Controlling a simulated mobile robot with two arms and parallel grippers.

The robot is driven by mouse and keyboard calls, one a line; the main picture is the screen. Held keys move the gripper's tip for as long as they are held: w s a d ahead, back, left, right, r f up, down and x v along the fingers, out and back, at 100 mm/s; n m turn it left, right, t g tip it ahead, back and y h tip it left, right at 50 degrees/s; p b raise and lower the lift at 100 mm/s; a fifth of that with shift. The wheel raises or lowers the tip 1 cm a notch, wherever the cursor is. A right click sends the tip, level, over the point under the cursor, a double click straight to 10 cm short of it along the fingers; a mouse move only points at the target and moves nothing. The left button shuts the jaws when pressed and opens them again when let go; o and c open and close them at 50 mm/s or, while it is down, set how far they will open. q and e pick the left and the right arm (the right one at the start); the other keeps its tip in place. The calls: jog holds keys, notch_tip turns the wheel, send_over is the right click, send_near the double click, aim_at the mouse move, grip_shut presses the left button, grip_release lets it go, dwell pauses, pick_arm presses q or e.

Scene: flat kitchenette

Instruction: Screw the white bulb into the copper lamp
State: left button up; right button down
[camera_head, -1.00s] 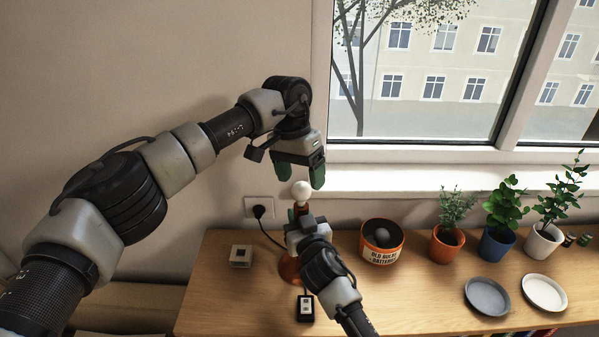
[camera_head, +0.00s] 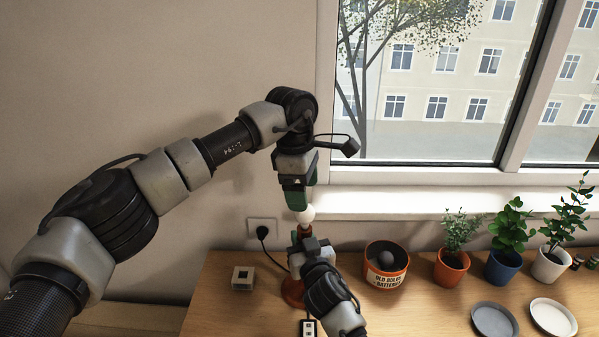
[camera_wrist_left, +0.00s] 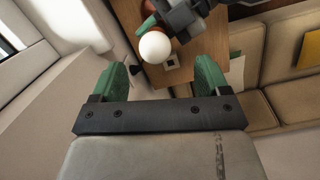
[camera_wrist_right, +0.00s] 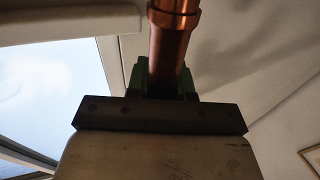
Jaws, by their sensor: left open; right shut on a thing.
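The white bulb (camera_head: 307,214) stands upright at the top of the copper lamp (camera_head: 292,292); how deep it sits in the socket I cannot tell. My left gripper (camera_head: 297,200) is open, pointing down just above the bulb and partly covering it. In the left wrist view the bulb (camera_wrist_left: 154,47) shows beyond and between the tips of the spread green fingers, apparently not gripped. My right gripper (camera_head: 304,243) is shut on the lamp's neck below the bulb; the copper tube (camera_wrist_right: 172,40) rises between its fingers in the right wrist view. My right arm hides much of the lamp.
An orange bin (camera_head: 386,265) for old bulbs and batteries, holding a grey bulb, stands right of the lamp. A small white box (camera_head: 243,277) lies left, a switch (camera_head: 309,328) in front. Potted plants (camera_head: 452,262) and plates (camera_head: 495,319) stand farther right.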

aim_at(306, 215)
pick_arm(q)
jog(key=n, duration=0.4)
jog(key=shift+s+r, duration=0.1)
jog(key=shift+r, duration=0.2)
jog(key=n, duration=0.4)
jog(key=shift+r+n, duration=0.25)
jog(key=shift+n, duration=0.05)
jog(key=n, duration=0.4)
jog(key=shift+s+a+r+t, duration=0.1)
jog(key=shift+r+t, duration=0.2)
jog(key=shift+t, duration=0.1)
jog(key=n, duration=0.4)
jog(key=shift+s+r, duration=0.1)
jog(key=shift+r, duration=0.15)
jog(key=n, duration=0.4)
jog(key=shift+a+r+n, duration=0.1)
jog(key=shift+r+n, duration=0.2)
jog(key=n, duration=0.4)
jog(key=shift+s+r+t, duration=0.15)
jog(key=shift+r+t, duration=0.15)
jog(key=n, duration=0.6)
jog(key=shift+s+a+r+n, duration=0.1)
jog(key=shift+s+r+n, duration=0.05)
jog(key=shift+r+n, duration=0.25)
jog(key=f, duration=0.4)
jog(key=w+d+f, duration=0.1)
jog(key=f, duration=0.3)
jog(key=w+f, duration=0.1)
jog(key=f, duration=0.3)
jog(key=shift+d, duration=0.15)
